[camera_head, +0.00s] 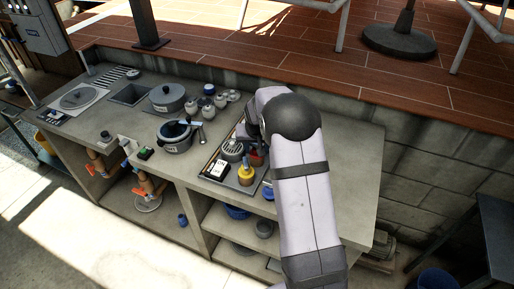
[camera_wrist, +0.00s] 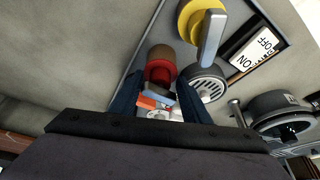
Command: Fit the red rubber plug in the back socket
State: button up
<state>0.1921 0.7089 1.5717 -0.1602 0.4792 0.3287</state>
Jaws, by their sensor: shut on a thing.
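My gripper (camera_wrist: 160,95) points down at the panel, with its two dark blue fingers on either side of a red part. It appears shut on the red plug (camera_wrist: 160,72), which has a brownish end. Below it in the wrist view, a small pale piece with orange and blue marks sits between the fingers. In the head view a red bit (camera_head: 257,158) shows beside the gripper, next to the panel's grille. The back socket is not clearly visible; my arm and gripper hide that part of the panel. I cannot tell whether the plug touches a socket.
The panel carries a round grey grille (camera_head: 232,150), a yellow knob (camera_head: 246,174) with a grey lever, and an ON/OFF plate (camera_head: 214,170). A dark pot (camera_head: 175,137) stands left of it, with a lidded grey pot (camera_head: 167,98) behind. Bare counter lies right of my arm.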

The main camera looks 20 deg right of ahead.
jog(key=o, duration=1.3)
jog(key=shift+r, duration=0.1)
jog(key=shift+r+p, duration=1.7)
jog(key=shift+r, duration=0.7)
jog(key=shift+r, duration=0.1)
jog(key=shift+r+p, duration=1.35)
jog(key=shift+r, duration=0.55)
